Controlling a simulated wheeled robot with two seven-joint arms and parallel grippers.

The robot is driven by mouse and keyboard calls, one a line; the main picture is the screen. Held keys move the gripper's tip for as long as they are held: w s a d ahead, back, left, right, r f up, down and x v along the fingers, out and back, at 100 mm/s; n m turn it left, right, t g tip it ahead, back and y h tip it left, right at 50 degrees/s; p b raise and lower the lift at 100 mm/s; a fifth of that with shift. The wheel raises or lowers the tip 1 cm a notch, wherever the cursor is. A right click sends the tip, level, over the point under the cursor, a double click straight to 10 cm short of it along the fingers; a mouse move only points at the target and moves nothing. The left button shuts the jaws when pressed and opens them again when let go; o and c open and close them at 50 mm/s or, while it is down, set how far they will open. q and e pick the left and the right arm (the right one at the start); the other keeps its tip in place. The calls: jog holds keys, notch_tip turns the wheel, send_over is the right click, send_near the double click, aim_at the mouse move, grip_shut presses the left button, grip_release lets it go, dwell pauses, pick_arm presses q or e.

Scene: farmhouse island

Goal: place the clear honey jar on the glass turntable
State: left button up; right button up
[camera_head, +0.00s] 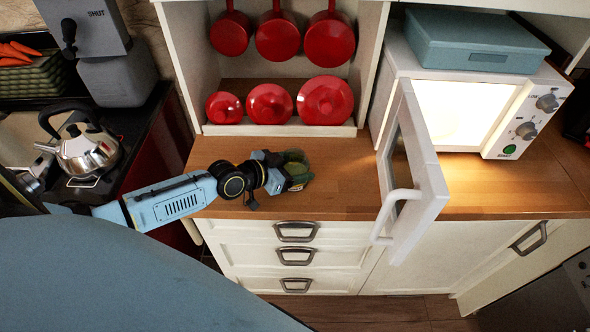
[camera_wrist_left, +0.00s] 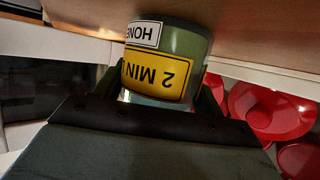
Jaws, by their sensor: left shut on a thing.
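The honey jar (camera_head: 292,158), greenish and see-through, is at the wooden counter left of the microwave. In the left wrist view the jar (camera_wrist_left: 187,43) shows a white "HONEY" label and a yellow "2 MIN" label, upside down in the picture. My left gripper (camera_head: 287,172) is shut on the jar. In the wrist view the counter is close to the jar; I cannot tell whether they touch. The microwave (camera_head: 465,110) is lit inside and its door (camera_head: 418,170) stands open. The glass turntable inside is washed out by the light and not clear. My right gripper is not in view.
The open door juts over the counter's front edge between the jar and the cavity. A blue box (camera_head: 475,40) sits on the microwave. A kettle (camera_head: 88,150) is at left. Counter (camera_head: 340,180) around the jar is clear.

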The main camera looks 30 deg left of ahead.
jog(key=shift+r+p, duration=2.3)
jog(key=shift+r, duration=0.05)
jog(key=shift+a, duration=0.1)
